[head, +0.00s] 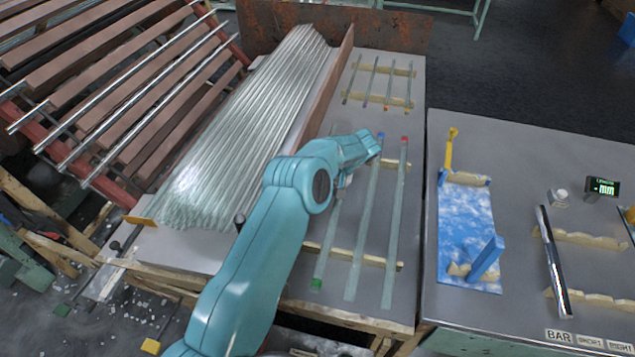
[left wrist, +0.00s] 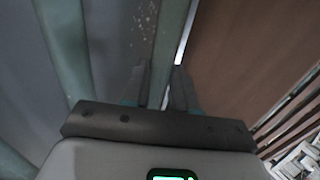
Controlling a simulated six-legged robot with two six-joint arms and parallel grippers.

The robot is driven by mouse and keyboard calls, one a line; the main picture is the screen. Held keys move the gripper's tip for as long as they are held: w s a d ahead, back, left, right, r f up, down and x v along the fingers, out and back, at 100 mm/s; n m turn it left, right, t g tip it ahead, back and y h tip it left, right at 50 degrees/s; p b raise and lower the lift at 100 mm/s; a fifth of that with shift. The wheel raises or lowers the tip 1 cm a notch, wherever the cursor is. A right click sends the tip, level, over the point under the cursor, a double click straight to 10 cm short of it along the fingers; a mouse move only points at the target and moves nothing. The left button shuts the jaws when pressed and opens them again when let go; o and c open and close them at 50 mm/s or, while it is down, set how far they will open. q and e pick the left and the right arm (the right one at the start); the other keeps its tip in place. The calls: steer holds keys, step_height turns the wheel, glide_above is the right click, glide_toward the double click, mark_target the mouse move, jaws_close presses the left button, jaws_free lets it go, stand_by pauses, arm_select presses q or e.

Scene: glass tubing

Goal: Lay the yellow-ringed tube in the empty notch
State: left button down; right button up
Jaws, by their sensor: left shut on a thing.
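My left gripper (head: 348,172) is over the left part of the front rack, its fingers partly hidden by its own wrist. In the left wrist view its fingers (left wrist: 162,88) are closed about a pale glass tube (left wrist: 160,30). In the head view the leftmost front tube (head: 330,238) has a green near end and runs up under the gripper. A blue-ended tube (head: 364,228) and a red-ended tube (head: 397,215) lie to its right. The notched wooden rest (head: 386,262) lies across under these tubes. I cannot make out a yellow ring or which notch is empty. My right gripper is out of view.
A brown divider (head: 318,98) and a heap of glass tubes (head: 250,120) stand to the left. Several short tubes lie on rests (head: 398,100) at the back. The right table holds a blue board (head: 466,225), a chrome bar (head: 553,262) and notched rests (head: 590,238).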

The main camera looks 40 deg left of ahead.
arm_select(q)
steer(key=c, duration=0.9)
jaws_free()
steer(key=shift+r, duration=0.25)
steer(key=v, duration=1.2)
steer(key=shift+r, duration=0.4)
